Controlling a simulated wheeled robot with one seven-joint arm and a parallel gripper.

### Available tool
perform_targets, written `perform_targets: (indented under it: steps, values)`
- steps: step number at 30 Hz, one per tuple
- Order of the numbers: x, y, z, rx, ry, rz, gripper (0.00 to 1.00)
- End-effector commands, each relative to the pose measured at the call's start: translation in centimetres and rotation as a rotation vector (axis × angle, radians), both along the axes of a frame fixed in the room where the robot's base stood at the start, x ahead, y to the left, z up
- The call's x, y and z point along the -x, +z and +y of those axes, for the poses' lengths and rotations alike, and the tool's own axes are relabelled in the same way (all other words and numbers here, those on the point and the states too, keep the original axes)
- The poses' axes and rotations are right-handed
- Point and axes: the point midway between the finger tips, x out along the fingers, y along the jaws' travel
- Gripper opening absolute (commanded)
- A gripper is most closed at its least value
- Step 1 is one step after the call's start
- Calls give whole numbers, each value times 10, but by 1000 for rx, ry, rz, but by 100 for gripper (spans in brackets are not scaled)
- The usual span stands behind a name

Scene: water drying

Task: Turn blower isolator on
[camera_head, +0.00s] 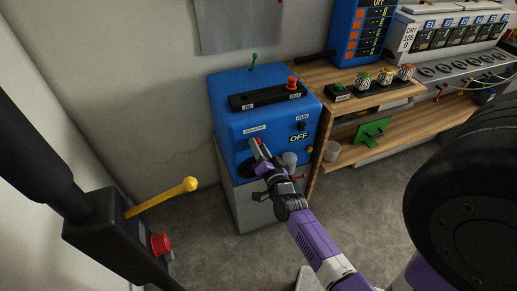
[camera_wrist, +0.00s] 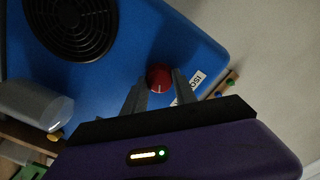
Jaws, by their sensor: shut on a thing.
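The blower unit is a blue box (camera_head: 226,104) on a grey base, standing against the wall left of the wooden bench. A red isolator knob (camera_wrist: 160,77) sits on its blue face beside a white label (camera_wrist: 190,87) that is partly hidden and reads "ISO". In the head view a bit of the red knob (camera_head: 257,140) shows at my fingertips. My gripper (camera_wrist: 160,88) is shut on the red knob, one finger on each side. The fingers hide part of the knob, and I cannot tell its exact turn position.
A black knob (camera_head: 300,126) with "RUN" above and "OFF" below is on the same face. A round black grille (camera_wrist: 70,25) and a clear cylinder (camera_wrist: 38,105) are near the gripper. A wooden bench (camera_head: 345,102) with buttons stands to the right.

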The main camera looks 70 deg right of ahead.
Motion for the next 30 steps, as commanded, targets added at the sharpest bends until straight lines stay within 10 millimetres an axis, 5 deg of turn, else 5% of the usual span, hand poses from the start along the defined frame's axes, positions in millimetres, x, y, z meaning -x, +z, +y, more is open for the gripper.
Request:
perform_targets:
  steps: [15, 30]
  values:
    - [1, -2, 0, -266, 0, -312, 0]
    - [2, -1, -1, -350, -2, -410, 0]
